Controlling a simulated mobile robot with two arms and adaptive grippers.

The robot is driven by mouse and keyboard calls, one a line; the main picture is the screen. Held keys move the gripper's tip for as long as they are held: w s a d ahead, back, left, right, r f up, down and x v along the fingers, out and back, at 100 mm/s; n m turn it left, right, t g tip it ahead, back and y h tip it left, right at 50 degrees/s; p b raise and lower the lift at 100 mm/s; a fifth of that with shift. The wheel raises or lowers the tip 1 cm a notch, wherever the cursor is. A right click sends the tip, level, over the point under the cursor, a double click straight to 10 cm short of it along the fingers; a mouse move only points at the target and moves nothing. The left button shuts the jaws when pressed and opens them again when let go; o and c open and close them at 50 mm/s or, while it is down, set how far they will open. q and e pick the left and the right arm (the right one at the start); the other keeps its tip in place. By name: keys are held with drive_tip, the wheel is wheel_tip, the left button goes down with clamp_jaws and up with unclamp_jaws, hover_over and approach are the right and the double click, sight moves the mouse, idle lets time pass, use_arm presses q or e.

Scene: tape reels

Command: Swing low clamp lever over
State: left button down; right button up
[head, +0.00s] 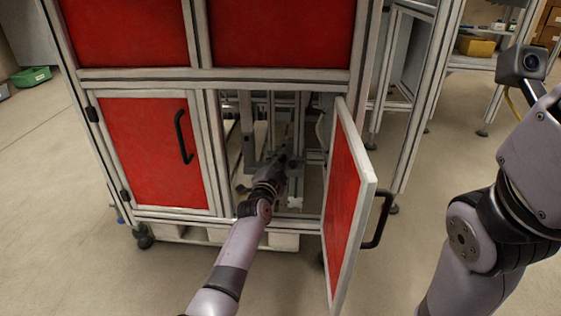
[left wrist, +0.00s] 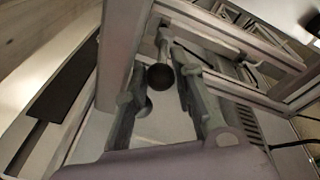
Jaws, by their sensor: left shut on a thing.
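My left gripper (head: 281,164) reaches through the open lower right doorway of the red-panelled machine, low inside the cabinet. In the left wrist view, the clamp lever shows as a pale stem with a black ball knob (left wrist: 160,77) between the two grey fingers (left wrist: 172,90). My left gripper is shut on this lever; the exact contact is hard to see. In the head view the lever is hidden by my gripper and the dark interior. My right arm is at the right, outside the cabinet, and its fingers are out of view.
The red door (head: 343,205) stands open to the right of my left arm, its black handle (head: 379,219) facing outward. The closed red door (head: 150,150) is on the left. Frame posts border the opening. A metal shelf frame (head: 470,62) stands behind right; the floor (head: 35,180) at left is clear.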

idle(0.4)
use_arm(q)
drive_tip(key=shift+f, duration=1.5)
drive_tip(key=c, duration=1.6)
unclamp_jaws()
drive_tip(key=shift+w, duration=0.1)
drive_tip(key=shift+c, duration=0.2)
drive_tip(key=o, duration=0.3)
drive_tip(key=shift+r, duration=0.2)
drive_tip(key=shift+r, duration=0.1)
